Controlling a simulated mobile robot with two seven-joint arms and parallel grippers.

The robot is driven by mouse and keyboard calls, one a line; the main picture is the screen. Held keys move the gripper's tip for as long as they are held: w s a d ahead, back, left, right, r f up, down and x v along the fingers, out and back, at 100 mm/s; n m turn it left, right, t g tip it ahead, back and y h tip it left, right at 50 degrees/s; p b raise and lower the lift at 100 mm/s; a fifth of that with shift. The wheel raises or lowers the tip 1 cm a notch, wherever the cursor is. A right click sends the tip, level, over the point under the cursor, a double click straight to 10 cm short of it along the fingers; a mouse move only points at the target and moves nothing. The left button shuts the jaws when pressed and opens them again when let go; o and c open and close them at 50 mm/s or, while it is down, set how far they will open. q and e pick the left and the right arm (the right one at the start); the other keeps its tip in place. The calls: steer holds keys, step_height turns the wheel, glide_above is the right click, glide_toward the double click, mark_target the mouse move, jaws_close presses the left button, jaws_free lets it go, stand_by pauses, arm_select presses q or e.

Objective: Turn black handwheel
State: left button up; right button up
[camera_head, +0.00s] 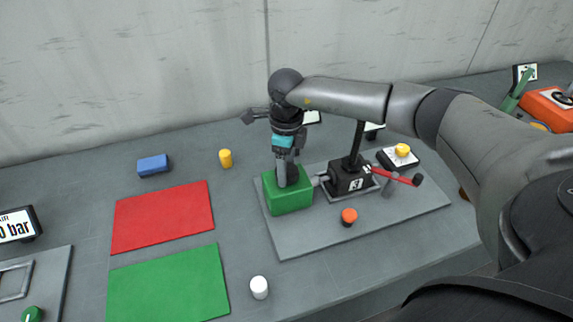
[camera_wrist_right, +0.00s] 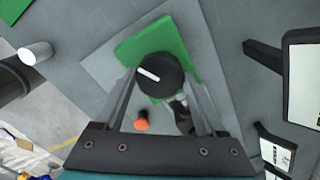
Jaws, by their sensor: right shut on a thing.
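The black handwheel (camera_wrist_right: 160,78) is a round black knob with a white bar mark, on top of a green block (camera_wrist_right: 180,40). In the wrist view the two fingers of my right gripper (camera_wrist_right: 158,82) lie on either side of it, shut on it. In the head view my right gripper (camera_head: 287,174) points down over the green block (camera_head: 288,198), and the wheel (camera_head: 293,172) is largely hidden behind the fingers. The white mark slants down to the right in the wrist view. My left gripper is not in view.
The block stands on a grey plate (camera_head: 330,235) beside a black jack body (camera_head: 350,178) with a red lever (camera_head: 395,175). An orange button (camera_head: 349,215) and a yellow button (camera_head: 402,150) are near. Red (camera_head: 163,217) and green (camera_head: 170,285) mats lie left.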

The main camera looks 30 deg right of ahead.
steer(key=m, duration=0.4)
steer(key=shift+r+m+p, duration=0.1)
steer(key=shift+m+p, duration=0.2)
steer(key=shift+p, duration=0.1)
steer(key=m+p, duration=0.1)
steer(key=m, duration=0.3)
steer(key=shift+w+m, duration=0.1)
steer(key=shift+m, duration=0.2)
steer(key=m+p, duration=0.2)
steer(key=m, duration=0.2)
steer(key=shift+d+m+p, duration=0.1)
steer(key=shift+m+p, duration=0.55)
steer(key=shift+m, duration=1.45)
steer(key=o, duration=1.3)
step_height(320, 180, up, 15)
steer(key=shift+r+b, duration=0.1)
steer(key=shift+b, duration=0.35)
